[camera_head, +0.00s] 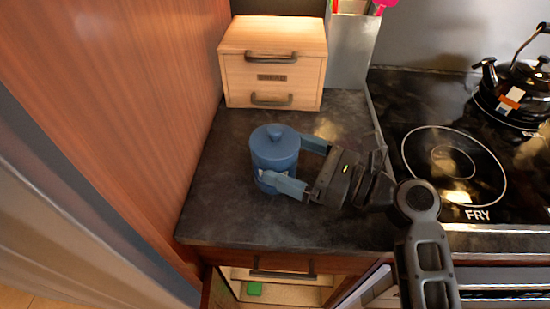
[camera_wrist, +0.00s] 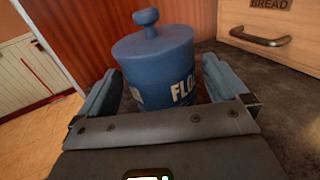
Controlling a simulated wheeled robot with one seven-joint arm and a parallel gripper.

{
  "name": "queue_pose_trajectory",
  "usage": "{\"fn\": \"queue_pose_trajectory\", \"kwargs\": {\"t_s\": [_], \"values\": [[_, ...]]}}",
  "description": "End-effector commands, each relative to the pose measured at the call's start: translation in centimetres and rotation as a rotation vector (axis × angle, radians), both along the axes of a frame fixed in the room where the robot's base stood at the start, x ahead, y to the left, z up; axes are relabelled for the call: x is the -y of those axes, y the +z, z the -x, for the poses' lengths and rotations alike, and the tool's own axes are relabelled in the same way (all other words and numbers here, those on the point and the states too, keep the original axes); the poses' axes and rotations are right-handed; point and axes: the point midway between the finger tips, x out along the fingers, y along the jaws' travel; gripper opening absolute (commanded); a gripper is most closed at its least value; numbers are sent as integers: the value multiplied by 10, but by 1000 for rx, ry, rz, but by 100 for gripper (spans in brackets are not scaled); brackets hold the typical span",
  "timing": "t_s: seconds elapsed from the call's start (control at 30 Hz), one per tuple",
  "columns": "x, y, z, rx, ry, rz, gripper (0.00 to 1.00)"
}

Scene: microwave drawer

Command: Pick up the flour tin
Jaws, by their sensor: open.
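The flour tin (camera_head: 274,150) is a blue cylinder with a knobbed lid, upright on the dark counter. In the wrist view the tin (camera_wrist: 158,62) shows white letters beginning "FLO". My gripper (camera_head: 290,165) reaches in from the right with its blue fingers open, one on each side of the tin. In the wrist view my gripper (camera_wrist: 160,90) has a finger to the left and a finger to the right of the tin. A narrow gap shows at the right finger; whether the left finger touches the tin I cannot tell. The tin's lower part is hidden behind the gripper body.
A wooden bread box (camera_head: 273,65) stands at the back of the counter (camera_head: 220,215). A wooden panel (camera_head: 130,90) rises on the left. The black hob (camera_head: 452,160) and a kettle (camera_head: 515,90) are on the right. An open drawer (camera_head: 290,290) shows below the counter edge.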

Motion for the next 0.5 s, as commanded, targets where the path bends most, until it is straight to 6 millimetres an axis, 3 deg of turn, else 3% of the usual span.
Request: {"fn": "queue_pose_trajectory", "kwargs": {"t_s": [0.2,0.5], "values": [[-30,1,-12,-1,3,0,100],[-39,0,-16,0,1,1,100]]}}
